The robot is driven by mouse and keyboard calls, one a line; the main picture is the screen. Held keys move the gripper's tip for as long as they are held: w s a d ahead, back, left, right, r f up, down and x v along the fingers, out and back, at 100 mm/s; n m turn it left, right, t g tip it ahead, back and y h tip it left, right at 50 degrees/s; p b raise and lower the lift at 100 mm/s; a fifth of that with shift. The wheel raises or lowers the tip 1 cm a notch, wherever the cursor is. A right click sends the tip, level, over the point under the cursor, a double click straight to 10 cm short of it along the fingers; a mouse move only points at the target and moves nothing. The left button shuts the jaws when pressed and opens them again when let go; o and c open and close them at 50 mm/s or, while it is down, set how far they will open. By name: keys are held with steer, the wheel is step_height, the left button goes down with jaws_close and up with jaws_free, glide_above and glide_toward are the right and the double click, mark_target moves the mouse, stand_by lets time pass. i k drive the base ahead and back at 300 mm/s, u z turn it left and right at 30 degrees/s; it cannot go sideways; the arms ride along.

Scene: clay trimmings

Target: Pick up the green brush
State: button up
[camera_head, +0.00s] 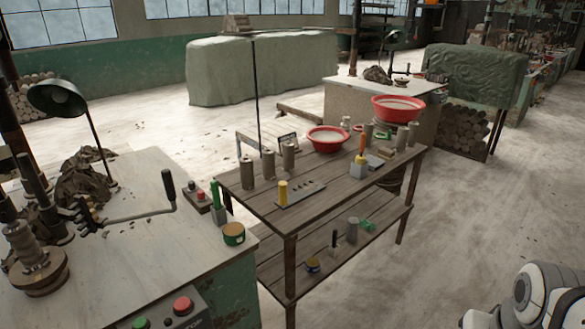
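A green upright tool (215,193), which may be the green brush, stands in a small grey block on the corner of the left workbench. A second green item (367,225) lies on the lower shelf of the wooden table. A small green item (383,134) also shows on its top, near the red bowls. At this size I cannot tell for certain which is a brush. Only white and grey rounded parts of my own arm show at the bottom right. My gripper is not in view, apart from all these things.
The wooden table (330,182) carries grey cylinders, a yellow tool (283,191) and a red bowl (328,139). The left workbench (150,235) holds a lamp (57,97), a crank handle (168,186) and a green tin (233,234). Open floor (460,215) lies right of the table.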

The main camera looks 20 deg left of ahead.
mark_target(214, 184)
steer(key=u, duration=0.45)
steer(key=i, duration=1.4)
steer(key=u, duration=1.2)
steer(key=i, duration=0.7)
steer(key=u, duration=0.4)
steer(key=k, duration=0.95)
steer(key=u, duration=0.15)
steer(key=i, duration=0.95)
steer(key=z, duration=0.05)
